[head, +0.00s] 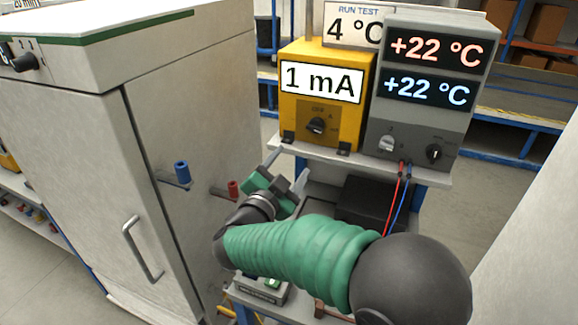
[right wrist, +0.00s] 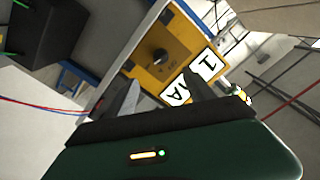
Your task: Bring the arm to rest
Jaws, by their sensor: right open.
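My right arm comes in from the lower right in the head view, with a green ribbed sleeve and dark joints. My right gripper (head: 287,171) is open and empty, in front of the shelf with the instruments. It is between the white cabinet (head: 190,90) and the yellow meter (head: 350,62). In the right wrist view the two grey fingers of the gripper (right wrist: 158,100) stand apart, with the yellow meter (right wrist: 150,42) beyond them. Nothing is between the fingers. My left gripper is not in view.
A grey instrument (head: 400,124) reading +22 °C twice stands right of the meter, with red and blue leads hanging down. Blue (head: 182,172) and red (head: 233,189) sockets stick out of the cabinet side, close to the gripper. A dark box (head: 371,199) sits below the shelf.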

